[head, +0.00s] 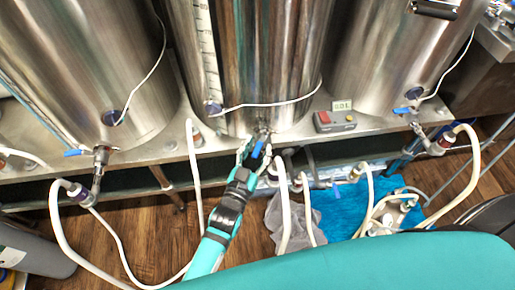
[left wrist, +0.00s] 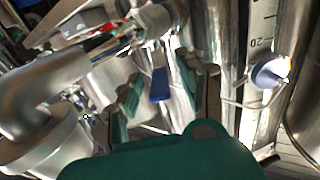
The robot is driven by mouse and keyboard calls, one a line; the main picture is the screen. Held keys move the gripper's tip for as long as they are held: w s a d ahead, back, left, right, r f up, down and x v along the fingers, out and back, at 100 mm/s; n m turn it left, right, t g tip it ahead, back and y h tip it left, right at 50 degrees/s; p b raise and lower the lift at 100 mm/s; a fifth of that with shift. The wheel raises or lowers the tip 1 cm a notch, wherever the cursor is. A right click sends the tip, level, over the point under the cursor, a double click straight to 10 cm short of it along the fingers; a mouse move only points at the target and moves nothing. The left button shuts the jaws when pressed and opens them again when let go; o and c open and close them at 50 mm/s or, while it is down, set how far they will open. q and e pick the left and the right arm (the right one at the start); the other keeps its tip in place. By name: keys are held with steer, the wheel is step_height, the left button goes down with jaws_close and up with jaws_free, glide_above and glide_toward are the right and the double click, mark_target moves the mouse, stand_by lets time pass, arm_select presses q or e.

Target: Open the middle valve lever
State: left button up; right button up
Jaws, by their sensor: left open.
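The middle valve's blue lever (head: 257,149) is below the front of the middle steel kettle (head: 258,60). My left gripper (head: 255,146) reaches up to it with open fingers. In the left wrist view the blue lever (left wrist: 160,84) hangs from the steel valve (left wrist: 158,20), between the two spread fingers of my left gripper (left wrist: 160,90). I see gaps on both sides of the lever there. In the head view the fingers partly cover the lever and valve. My right gripper is not in view.
Similar valves with blue levers sit at the left kettle (head: 75,153) and right kettle (head: 403,110). Pale hoses (head: 283,205) loop close to my left arm. A small red and grey device (head: 334,121) stands on the steel shelf. A blue towel (head: 340,207) lies on the wooden floor.

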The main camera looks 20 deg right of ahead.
arm_select(q)
steer(key=v, duration=1.2)
